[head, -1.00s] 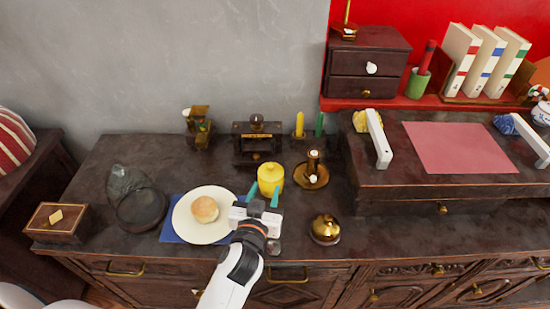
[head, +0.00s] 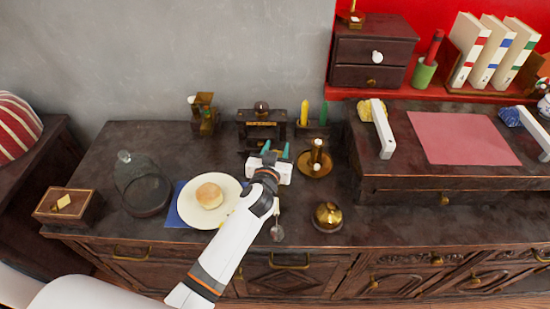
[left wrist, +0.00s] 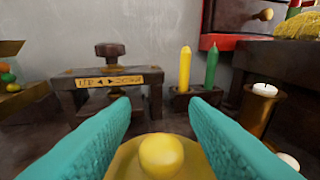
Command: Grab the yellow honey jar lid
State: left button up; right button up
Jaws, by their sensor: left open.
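The yellow honey jar lid (left wrist: 161,156) shows in the left wrist view at the bottom centre, with its round knob on top. The knob is between the two teal fingers of my left gripper (left wrist: 158,108), with a visible gap on each side. My left gripper (head: 275,150) is open and reaches over the jar's place on the cabinet top in the head view. There the gripper and wrist hide the jar and lid. My right gripper is not in view.
A dark press-like stand (left wrist: 108,82) and a holder with yellow and green candles (left wrist: 198,88) stand just beyond the lid. A brass candlestick (head: 316,160) is close on the right. A plate with a bun (head: 230,182) and a brass bell (head: 327,217) are nearby.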

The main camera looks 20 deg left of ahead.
pick_arm(q)
jog(key=shift+c, duration=0.5)
grip_shut()
jog(key=shift+r, duration=0.1)
